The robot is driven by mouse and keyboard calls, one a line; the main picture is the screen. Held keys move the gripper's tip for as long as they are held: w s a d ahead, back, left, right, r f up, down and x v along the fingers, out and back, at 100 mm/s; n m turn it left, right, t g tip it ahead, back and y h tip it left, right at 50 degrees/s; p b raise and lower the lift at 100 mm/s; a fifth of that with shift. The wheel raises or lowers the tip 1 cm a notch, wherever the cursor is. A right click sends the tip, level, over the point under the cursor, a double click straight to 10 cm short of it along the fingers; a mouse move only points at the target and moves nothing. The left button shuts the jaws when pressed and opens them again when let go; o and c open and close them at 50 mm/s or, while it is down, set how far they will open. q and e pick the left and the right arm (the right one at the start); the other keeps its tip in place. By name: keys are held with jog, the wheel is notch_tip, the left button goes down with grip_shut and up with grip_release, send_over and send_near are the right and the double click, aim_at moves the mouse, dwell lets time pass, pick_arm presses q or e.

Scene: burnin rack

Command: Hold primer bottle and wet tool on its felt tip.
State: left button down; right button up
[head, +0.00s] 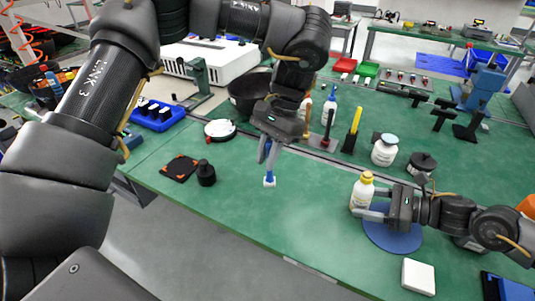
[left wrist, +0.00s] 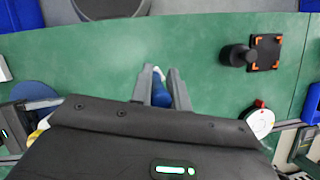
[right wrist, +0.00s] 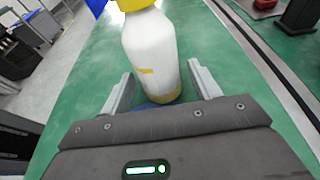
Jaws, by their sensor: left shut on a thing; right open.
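The primer bottle (head: 362,191), white with a yellow cap and yellow markings, stands upright at the edge of a round blue mat (head: 390,238). My right gripper (head: 368,203) is open with its fingers at either side of the bottle; the bottle (right wrist: 152,60) also stands between the fingers in the right wrist view. My left gripper (head: 266,150) is shut on a blue tool (head: 269,172) with a white tip, pointing down above the green bench. In the left wrist view the tool (left wrist: 160,92) shows between the fingers. The bottle's felt tip is not visible.
A black stamp-like object (head: 206,173) and a dark pad with orange corners (head: 180,168) lie left of the tool. A white jar (head: 384,150) and a yellow-handled tool (head: 353,128) stand behind. A white block (head: 418,276) lies near the front edge. The middle bench is clear.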

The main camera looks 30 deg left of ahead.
jog(key=shift+a+f, duration=0.15)
jog(key=shift+a, duration=0.3)
jog(key=c, duration=0.7)
dwell(0.7)
